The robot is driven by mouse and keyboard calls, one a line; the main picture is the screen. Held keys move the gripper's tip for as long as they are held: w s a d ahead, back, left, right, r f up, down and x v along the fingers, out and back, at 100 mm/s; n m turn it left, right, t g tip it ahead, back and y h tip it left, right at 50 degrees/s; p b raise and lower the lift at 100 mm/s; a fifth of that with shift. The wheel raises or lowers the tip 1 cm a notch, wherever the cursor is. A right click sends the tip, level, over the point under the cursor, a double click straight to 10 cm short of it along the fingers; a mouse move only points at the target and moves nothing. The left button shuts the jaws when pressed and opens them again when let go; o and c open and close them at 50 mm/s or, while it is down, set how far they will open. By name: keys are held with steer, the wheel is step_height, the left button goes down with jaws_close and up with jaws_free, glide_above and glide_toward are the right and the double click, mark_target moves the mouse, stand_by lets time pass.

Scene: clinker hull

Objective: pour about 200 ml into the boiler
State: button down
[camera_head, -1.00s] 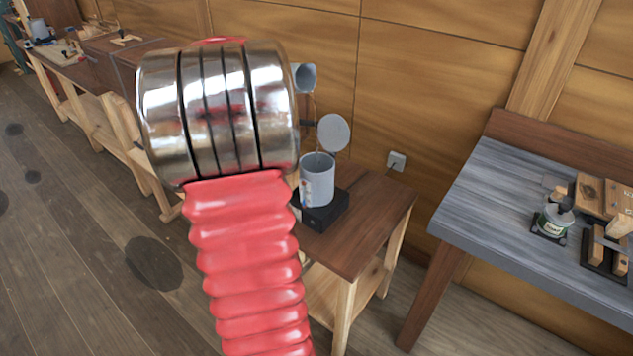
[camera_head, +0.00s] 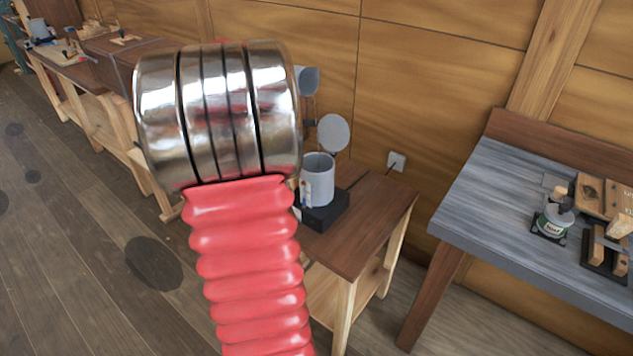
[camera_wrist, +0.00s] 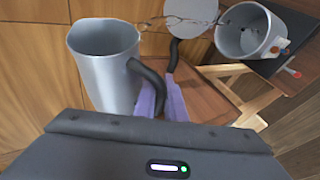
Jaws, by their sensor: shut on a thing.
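My gripper (camera_wrist: 172,102) is shut on the dark handle (camera_wrist: 148,82) of a grey metal jug (camera_wrist: 105,75), seen in the wrist view. The jug's open mouth shows at upper left; its liquid level is unclear. In the head view the jug (camera_head: 309,80) is partly hidden behind my arm and stands above the boiler. The boiler (camera_head: 319,182), a grey cylinder with its round lid (camera_head: 333,132) raised, stands on a black base. In the wrist view the boiler (camera_wrist: 234,46) is open at upper right. A thin, wavy, translucent strand, apparently liquid, stretches between jug and boiler.
The boiler's small wooden table (camera_head: 370,220) stands against the panelled wall, with a socket (camera_head: 397,161) behind. A grey-topped bench (camera_head: 500,220) with a small pot (camera_head: 553,220) is at the right. A long bench runs along the left.

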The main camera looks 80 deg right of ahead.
steer(key=shift+h, duration=0.6)
steer(key=shift+s+d+r+n+g, duration=0.2)
steer(key=shift+r+n+g, duration=0.25)
steer(key=shift+r, duration=0.15)
steer(key=shift+s+d+r+n+g, duration=0.1)
steer(key=shift+d+r+n+g, duration=0.2)
steer(key=shift+r+g, duration=0.3)
steer(key=shift+s+d+r+n+g, duration=0.15)
steer(key=shift+r+n+g, duration=0.25)
steer(key=shift+r, duration=0.25)
steer(key=shift+s+r+g+b, duration=0.2)
steer(key=shift+r+g+b, duration=0.05)
steer(key=shift+r+b, duration=0.1)
steer(key=shift+s+f+n+g, duration=0.1)
steer(key=shift+s+n+g, duration=0.2)
steer(key=shift+n, duration=0.15)
steer(key=shift+a+y, duration=0.1)
steer(key=shift+y, duration=0.2)
stand_by(1.1)
